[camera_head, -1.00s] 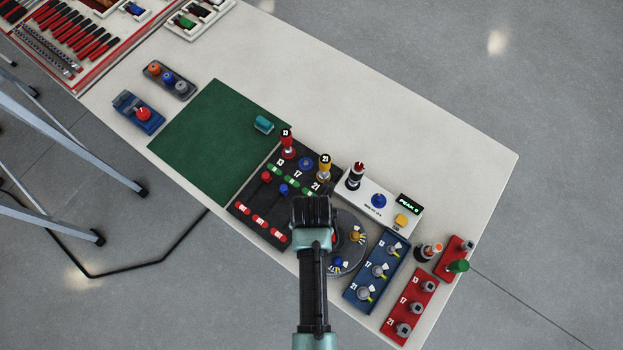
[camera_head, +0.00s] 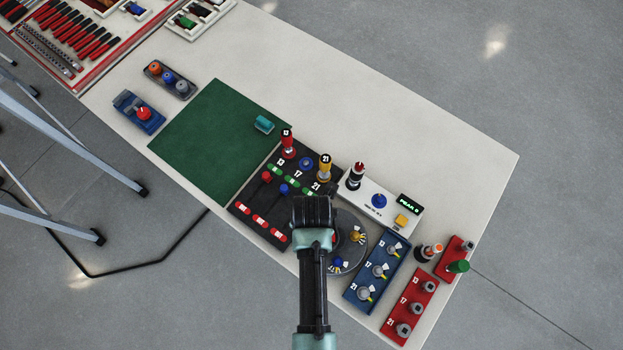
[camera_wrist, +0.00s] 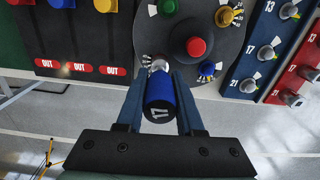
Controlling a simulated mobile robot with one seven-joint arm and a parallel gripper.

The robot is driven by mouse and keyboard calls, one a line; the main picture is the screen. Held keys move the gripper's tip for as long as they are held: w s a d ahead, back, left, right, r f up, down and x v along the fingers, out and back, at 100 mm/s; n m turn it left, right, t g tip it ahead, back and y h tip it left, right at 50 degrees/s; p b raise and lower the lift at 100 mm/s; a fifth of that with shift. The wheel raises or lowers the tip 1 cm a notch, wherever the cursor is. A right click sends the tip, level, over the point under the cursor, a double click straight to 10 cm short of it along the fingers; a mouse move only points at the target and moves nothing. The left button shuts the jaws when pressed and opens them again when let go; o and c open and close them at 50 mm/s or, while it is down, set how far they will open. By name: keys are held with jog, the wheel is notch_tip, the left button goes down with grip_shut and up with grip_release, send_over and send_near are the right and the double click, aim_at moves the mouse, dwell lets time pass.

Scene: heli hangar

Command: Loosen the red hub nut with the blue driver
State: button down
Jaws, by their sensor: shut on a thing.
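The blue driver (camera_wrist: 160,97), marked 17 on its end, is held between the two fingers of my gripper (camera_wrist: 162,88) in the wrist view. Its far end meets a silver piece with white tick marks on the dark round hub (camera_wrist: 145,30). I cannot tell that piece's colour underneath or whether the driver is seated on it. A red knob (camera_wrist: 196,47) stands at the hub's middle, with green, yellow and blue pieces around it. In the head view my gripper hides the driver and part of the hub (camera_head: 352,270).
A dark rack (camera_head: 242,208) holds red driver 13 (camera_head: 288,140) and yellow driver 21 (camera_head: 325,165). A white unit with a PEAK 0 display (camera_head: 409,204), a blue plate (camera_head: 360,290) and a red plate (camera_head: 397,331) stand to the right. The green mat (camera_head: 210,140) is mostly clear.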

jog(key=shift+r+p, duration=1.55)
jog(key=shift+p, duration=0.2)
notch_tip(320, 180, up, 4)
jog(key=p, duration=0.4)
